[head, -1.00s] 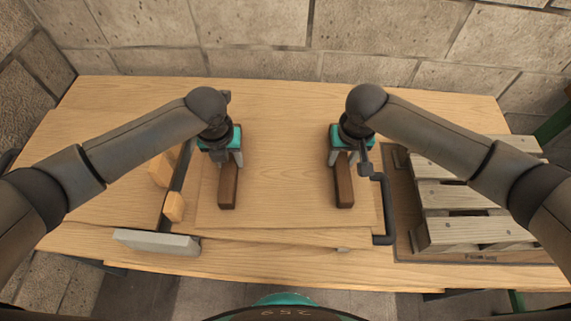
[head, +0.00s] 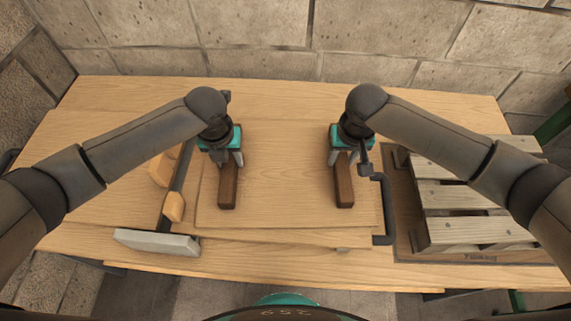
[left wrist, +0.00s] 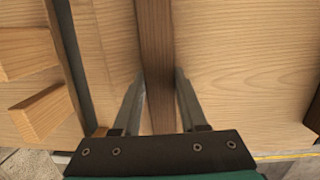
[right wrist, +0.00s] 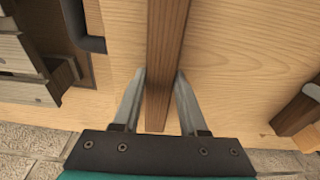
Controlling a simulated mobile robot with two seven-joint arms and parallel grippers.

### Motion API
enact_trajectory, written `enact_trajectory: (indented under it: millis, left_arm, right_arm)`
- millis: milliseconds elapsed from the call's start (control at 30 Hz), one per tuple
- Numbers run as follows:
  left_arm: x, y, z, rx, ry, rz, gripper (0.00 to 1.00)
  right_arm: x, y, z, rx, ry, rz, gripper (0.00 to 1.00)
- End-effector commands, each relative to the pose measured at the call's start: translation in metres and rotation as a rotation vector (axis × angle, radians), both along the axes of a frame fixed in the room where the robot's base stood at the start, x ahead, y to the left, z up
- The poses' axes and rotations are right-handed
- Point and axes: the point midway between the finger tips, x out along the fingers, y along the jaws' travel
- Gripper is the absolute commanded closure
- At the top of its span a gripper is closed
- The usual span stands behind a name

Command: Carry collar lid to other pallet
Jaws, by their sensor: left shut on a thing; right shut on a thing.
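The collar lid (head: 286,200) is a flat light-wood panel with two dark brown bar handles, in the middle of the table in the head view. My left gripper (head: 229,160) is shut on the left handle (head: 228,190); its fingers flank that bar in the left wrist view (left wrist: 158,85). My right gripper (head: 343,158) is shut on the right handle (head: 344,190), also flanked by the fingers in the right wrist view (right wrist: 162,85). A grey slatted pallet (head: 470,194) stands at the right. Whatever is under the lid is hidden, and I cannot tell whether the lid is raised.
Left of the lid are a dark bar (head: 181,181), light wooden blocks (head: 174,206) and a grey block (head: 157,242). A black bent bar (head: 382,210) stands between the lid and pallet. The pallet is on a brown mat (head: 404,240). A stone wall (head: 260,45) is behind the table.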

Motion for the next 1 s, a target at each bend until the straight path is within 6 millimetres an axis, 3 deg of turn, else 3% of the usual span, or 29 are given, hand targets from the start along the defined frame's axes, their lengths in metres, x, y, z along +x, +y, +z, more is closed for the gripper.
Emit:
enact_trajectory:
  millis: [367,1000]
  left_arm:
    - [0.001,0.000,0.006,-0.001,-0.003,0.001,1.00]
    - [0.001,0.000,0.050,-0.001,-0.002,0.000,1.00]
  right_arm:
    - [0.001,0.000,0.005,0.000,-0.003,-0.001,1.00]
    - [0.001,0.000,0.050,0.000,-0.002,-0.001,1.00]
